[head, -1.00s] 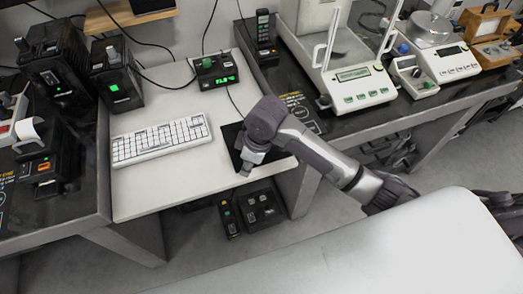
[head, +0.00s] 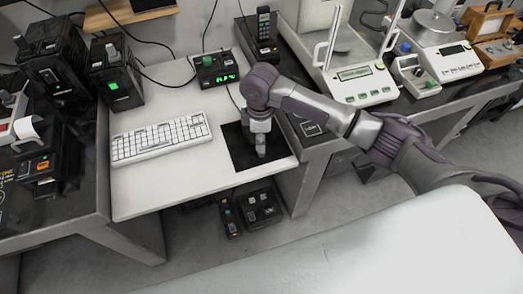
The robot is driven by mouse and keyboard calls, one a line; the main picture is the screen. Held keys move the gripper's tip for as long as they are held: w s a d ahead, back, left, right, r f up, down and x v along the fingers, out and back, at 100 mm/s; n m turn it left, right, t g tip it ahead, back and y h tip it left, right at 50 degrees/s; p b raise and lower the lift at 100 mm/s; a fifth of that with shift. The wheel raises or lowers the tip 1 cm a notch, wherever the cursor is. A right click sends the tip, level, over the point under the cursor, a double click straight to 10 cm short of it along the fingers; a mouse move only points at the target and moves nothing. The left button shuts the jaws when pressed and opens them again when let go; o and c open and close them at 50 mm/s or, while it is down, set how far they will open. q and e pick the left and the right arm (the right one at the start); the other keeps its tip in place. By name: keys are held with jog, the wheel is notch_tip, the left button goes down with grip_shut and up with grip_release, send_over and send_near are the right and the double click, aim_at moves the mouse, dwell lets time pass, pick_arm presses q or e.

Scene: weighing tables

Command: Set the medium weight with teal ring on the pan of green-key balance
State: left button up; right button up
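My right gripper (head: 261,152) points down over the black mat (head: 240,146) on the white table, at the mat's right part. Its fingers look close together, but they are too small to tell whether they are shut or hold anything. I cannot make out the medium weight with the teal ring. The green-key balance (head: 378,97) stands to the right on the dark bench, with a green display and a row of green keys. Its pan is not clearly visible behind its glass shield. My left gripper is not in view.
A white keyboard (head: 161,139) lies left of the mat. A second balance (head: 449,64), a small tray (head: 417,77) and a wooden box (head: 487,22) are at the right.

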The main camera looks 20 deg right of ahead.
jog(key=shift+d+f, duration=0.1)
jog(key=shift+f, duration=2.7)
jog(key=shift+c, duration=0.4)
grip_shut()
